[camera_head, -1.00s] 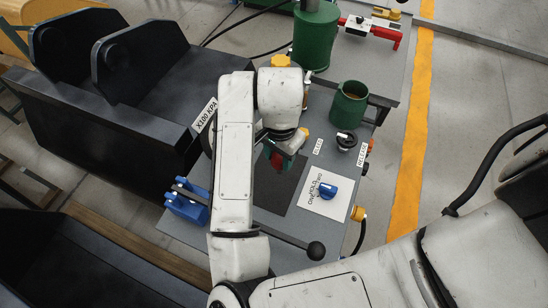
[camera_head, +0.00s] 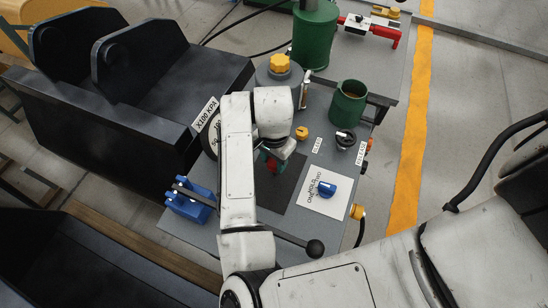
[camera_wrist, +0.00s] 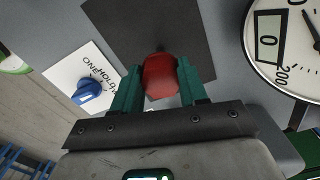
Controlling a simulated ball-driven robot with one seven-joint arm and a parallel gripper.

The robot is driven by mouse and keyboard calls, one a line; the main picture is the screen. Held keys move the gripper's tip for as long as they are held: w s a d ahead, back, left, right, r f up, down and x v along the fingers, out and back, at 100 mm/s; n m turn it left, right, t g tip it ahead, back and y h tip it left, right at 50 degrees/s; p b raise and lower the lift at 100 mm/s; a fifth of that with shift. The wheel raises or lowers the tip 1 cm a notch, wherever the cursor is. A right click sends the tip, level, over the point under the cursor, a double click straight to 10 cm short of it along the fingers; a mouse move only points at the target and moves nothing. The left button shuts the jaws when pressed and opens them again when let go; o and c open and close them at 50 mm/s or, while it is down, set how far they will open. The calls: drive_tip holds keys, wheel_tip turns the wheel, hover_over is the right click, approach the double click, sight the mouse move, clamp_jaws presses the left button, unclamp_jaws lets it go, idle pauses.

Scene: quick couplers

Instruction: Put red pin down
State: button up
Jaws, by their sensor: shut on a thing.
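The red pin (camera_wrist: 160,76) sits between the two green fingers of my gripper (camera_wrist: 160,88) in the wrist view, and the fingers are shut on it. In the head view the red pin (camera_head: 271,165) shows only partly below my gripper (camera_head: 268,162), over the dark mat (camera_head: 283,188). The same dark mat (camera_wrist: 145,30) lies behind the pin in the wrist view. I cannot tell whether the pin touches the mat. My arm hides part of the mat and the panel.
A white plate with a blue knob (camera_head: 326,188) is right of the mat. A gauge (camera_wrist: 287,45) stands on the other side.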

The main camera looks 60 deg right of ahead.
drive_tip(key=o, duration=1.2)
drive_tip(key=shift+c, duration=0.2)
wheel_tip(320, 180, up, 12)
drive_tip(key=w+d+r+n+t+h, duration=0.1)
drive_tip(key=d+r+n+t+h, duration=0.15)
drive_tip(key=d+n+h, duration=0.6)
drive_tip(key=s+a+f+n+y, duration=0.2)
drive_tip(key=s+a+f+n, duration=0.1)
drive_tip(key=s+a+f, duration=0.1)
drive_tip(key=s+a+f+n+g+y, duration=0.1)
drive_tip(key=s+a+f+n+y, duration=0.2)
drive_tip(key=s+a+f, duration=0.2)
drive_tip(key=s+a+f+n+y, duration=0.3)
drive_tip(key=s+a+f, duration=0.1)
drive_tip(key=f, duration=0.3)
drive_tip(key=shift+s+a+f+n+g+p, duration=0.25)
drive_tip(key=shift+s+a+f+p, duration=0.05)
drive_tip(key=shift+s+f, duration=0.05)
